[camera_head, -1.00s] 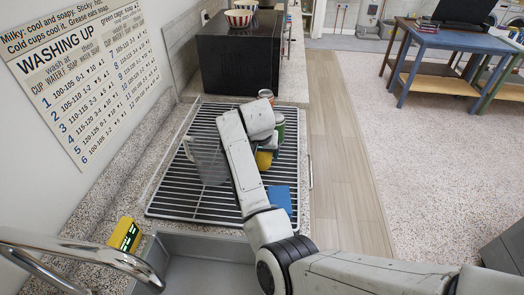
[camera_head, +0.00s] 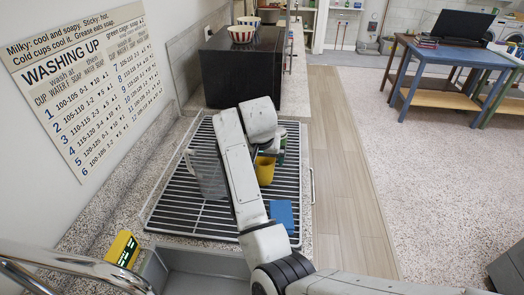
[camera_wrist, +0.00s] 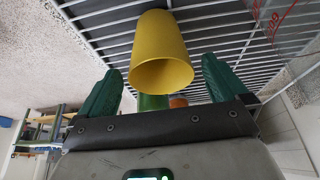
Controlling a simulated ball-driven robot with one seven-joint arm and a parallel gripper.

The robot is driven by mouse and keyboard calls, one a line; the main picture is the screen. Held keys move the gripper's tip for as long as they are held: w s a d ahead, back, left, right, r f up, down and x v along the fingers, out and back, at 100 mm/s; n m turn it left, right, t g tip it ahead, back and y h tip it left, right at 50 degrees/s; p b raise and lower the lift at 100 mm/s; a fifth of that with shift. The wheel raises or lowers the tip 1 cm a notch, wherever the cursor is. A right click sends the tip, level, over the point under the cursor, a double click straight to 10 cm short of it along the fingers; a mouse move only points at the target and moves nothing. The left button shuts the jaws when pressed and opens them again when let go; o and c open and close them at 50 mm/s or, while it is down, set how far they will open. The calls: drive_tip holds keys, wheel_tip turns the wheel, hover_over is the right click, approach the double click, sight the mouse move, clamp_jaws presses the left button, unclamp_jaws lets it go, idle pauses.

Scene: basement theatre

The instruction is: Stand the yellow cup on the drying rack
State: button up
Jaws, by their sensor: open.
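The yellow cup (camera_head: 265,171) stands upright on the drying rack (camera_head: 185,205), right of its middle and partly behind my arm in the head view. In the wrist view the yellow cup (camera_wrist: 160,55) has its open mouth towards the camera and its base at the rack bars (camera_wrist: 235,40). My gripper (camera_wrist: 160,68) is open, with one green finger on each side of the cup and visible gaps between. The cup appears free of the fingers.
A clear jug (camera_head: 208,172) stands on the rack left of my arm. A black box (camera_head: 243,72) with striped bowls stands behind. The rack's left and front are mostly clear.

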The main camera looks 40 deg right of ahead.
drive_tip(key=v, duration=0.6)
drive_tip(key=shift+r+b, duration=0.3)
drive_tip(key=shift+b, duration=0.1)
